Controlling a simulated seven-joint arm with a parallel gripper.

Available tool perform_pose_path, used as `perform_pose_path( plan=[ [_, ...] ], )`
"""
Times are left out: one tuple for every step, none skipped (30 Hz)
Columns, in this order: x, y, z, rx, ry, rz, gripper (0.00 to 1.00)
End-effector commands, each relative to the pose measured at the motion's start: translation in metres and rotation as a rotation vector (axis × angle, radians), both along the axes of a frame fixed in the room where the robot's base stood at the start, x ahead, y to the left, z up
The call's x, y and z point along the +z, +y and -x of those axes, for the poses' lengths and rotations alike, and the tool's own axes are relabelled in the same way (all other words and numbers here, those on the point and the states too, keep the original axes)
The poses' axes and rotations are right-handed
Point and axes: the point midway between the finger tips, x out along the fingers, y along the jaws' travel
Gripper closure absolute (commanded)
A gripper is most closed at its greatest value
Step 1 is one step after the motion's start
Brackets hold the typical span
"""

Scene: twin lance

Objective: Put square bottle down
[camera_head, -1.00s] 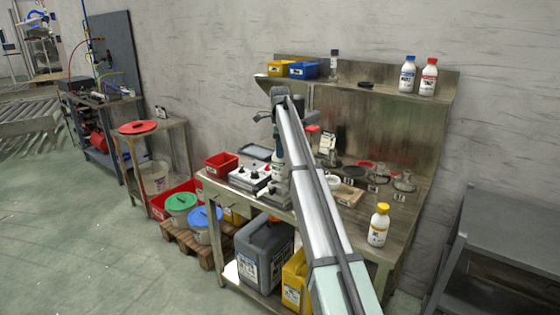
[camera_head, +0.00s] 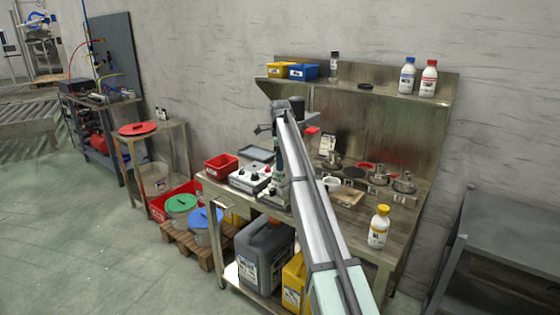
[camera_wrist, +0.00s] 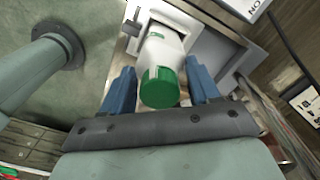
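The square bottle (camera_wrist: 163,52) is white with a green cap (camera_wrist: 160,88). It shows in the wrist view, with the cap nearest the camera. The blue fingers of my gripper (camera_wrist: 160,78) stand on both sides of the bottle, close against it just below the cap. The gripper looks shut on it. The far end of the bottle points to a pale, white-and-grey surface (camera_wrist: 220,52); I cannot tell whether it touches. In the head view my own arm hides the bottle and the fingertips.
On the workbench (camera_head: 350,217) are a white box with knobs (camera_head: 250,178), a red bin (camera_head: 221,166) and a yellow-capped bottle (camera_head: 379,228). The shelf (camera_head: 385,92) above holds a blue-capped bottle (camera_head: 407,76) and a red-capped bottle (camera_head: 429,78).

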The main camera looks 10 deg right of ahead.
Motion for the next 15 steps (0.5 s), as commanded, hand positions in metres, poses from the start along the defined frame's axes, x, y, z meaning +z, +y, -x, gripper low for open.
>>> perform_pose_path(
  plan=[
    [0.000, 0.000, 0.000, 0.000, 0.000, 0.000, 0.34],
    [0.000, 0.000, 0.000, 0.000, 0.000, 0.000, 0.31],
    [0.000, 0.000, 0.000, 0.000, 0.000, 0.000, 0.29],
    [0.000, 0.000, 0.000, 0.000, 0.000, 0.000, 0.29],
    [0.000, 0.000, 0.000, 0.000, 0.000, 0.000, 0.29],
    [0.000, 0.000, 0.000, 0.000, 0.000, 0.000, 0.29],
    [0.000, 0.000, 0.000, 0.000, 0.000, 0.000, 0.29],
    [0.000, 0.000, 0.000, 0.000, 0.000, 0.000, 0.29],
    [0.000, 0.000, 0.000, 0.000, 0.000, 0.000, 0.29],
    [0.001, 0.000, 0.000, 0.000, 0.000, 0.000, 0.29],
    [0.002, 0.000, 0.000, 0.000, 0.000, 0.000, 0.29],
    [0.003, 0.000, 0.000, 0.000, 0.000, 0.000, 0.29],
    [0.005, 0.000, 0.000, 0.000, 0.000, 0.000, 0.29],
    [0.008, 0.000, 0.000, 0.000, 0.000, 0.000, 0.29],
    [0.012, 0.000, -0.001, 0.000, -0.001, 0.000, 0.29]
  ],
)
